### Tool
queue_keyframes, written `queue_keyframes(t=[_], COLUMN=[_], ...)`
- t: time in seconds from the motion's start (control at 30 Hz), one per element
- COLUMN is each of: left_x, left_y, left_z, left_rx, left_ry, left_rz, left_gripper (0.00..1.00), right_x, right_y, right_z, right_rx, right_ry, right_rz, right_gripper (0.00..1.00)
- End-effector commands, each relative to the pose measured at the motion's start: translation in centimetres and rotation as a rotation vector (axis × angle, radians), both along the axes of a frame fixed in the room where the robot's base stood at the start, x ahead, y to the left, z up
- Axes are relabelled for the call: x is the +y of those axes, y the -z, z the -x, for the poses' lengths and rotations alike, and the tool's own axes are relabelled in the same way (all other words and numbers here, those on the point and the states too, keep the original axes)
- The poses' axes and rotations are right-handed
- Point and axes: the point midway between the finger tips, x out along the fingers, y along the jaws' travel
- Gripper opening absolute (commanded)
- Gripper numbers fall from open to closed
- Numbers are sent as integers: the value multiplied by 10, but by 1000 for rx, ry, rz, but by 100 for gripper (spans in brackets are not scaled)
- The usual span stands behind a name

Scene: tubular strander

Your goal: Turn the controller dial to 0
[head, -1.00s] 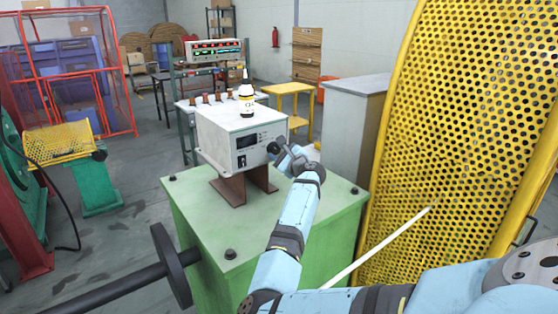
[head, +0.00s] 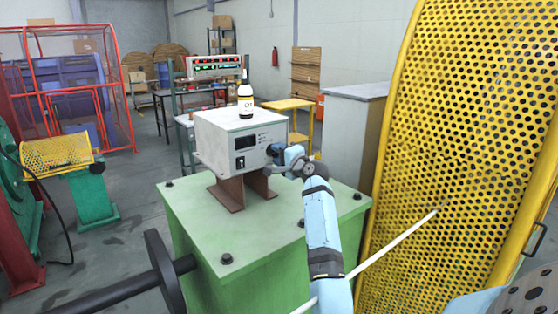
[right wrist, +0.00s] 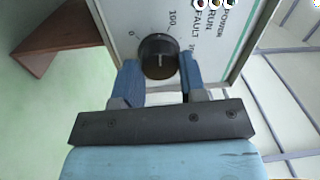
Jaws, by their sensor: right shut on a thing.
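The controller is a white box (head: 215,145) on brown brackets on top of the green cabinet. Its front has a dark display and a switch. My right gripper (head: 271,153) is at the lower right of that front and hides the dial in the head view. In the right wrist view the dial (right wrist: 158,56) is a round black knob with a pale line, beside printed marks 0 and 100. The fingers of my right gripper (right wrist: 159,68) stand on either side of the dial, shut on it. The line does not point straight at the 0. My left gripper is out of view.
A bottle (head: 245,100) stands on the controller. The green cabinet (head: 240,250) is below it, with a black shaft and disc (head: 165,272) at its front left. A yellow perforated guard (head: 460,130) rises close to my right arm, and a white rod (head: 395,242) crosses before it.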

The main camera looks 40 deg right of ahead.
Motion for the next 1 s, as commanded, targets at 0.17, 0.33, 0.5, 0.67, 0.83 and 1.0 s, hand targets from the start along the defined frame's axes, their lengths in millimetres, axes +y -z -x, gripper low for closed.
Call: queue_keyframes(t=[0.17,0.33,0.5,0.67,0.83,1.0], left_x=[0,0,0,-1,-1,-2], left_y=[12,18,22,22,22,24], left_z=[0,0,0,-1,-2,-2], left_rx=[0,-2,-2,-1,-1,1], left_ry=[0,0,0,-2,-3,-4], left_rz=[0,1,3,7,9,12], left_gripper=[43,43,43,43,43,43], right_x=[-1,-1,-1,-1,-1,-1], right_y=[3,3,1,0,-1,-1], right_z=[1,1,0,0,0,0], right_rx=[23,40,57,72,84,92], right_ry=[1,0,0,-1,0,1], right_rz=[172,331,487,620,734,812], right_gripper=[14,14,14,14,14,14])
